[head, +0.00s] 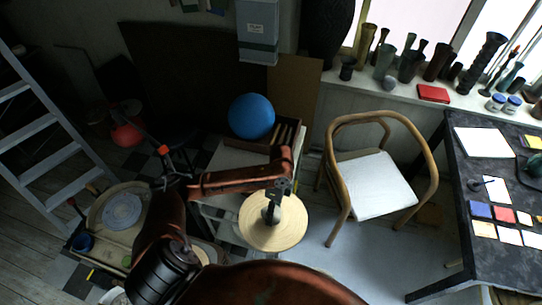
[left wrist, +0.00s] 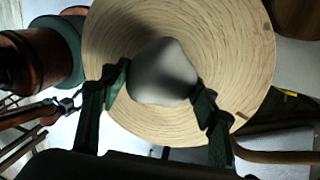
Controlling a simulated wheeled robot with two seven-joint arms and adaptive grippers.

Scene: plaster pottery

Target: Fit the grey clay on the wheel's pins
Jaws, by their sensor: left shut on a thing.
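The grey clay (left wrist: 162,72) is a smooth rounded lump at the middle of a round pale wooden disc (left wrist: 245,60) with ring markings. The disc also shows in the head view (head: 256,234), where the clay (head: 268,215) is partly covered by my gripper. My left gripper (left wrist: 161,91) has its two dark fingers against opposite sides of the clay; in the head view it reaches down over the disc (head: 276,203). What bears the disc is hidden. A potter's wheel with a grey round head (head: 122,211) stands at the left. I can make out no pins.
A blue ball (head: 251,116) and a brown crate (head: 288,133) are behind the disc. A wooden chair (head: 378,185) stands close on the right, with a dark table (head: 505,262) beyond it. A ladder (head: 45,130) leans at the far left.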

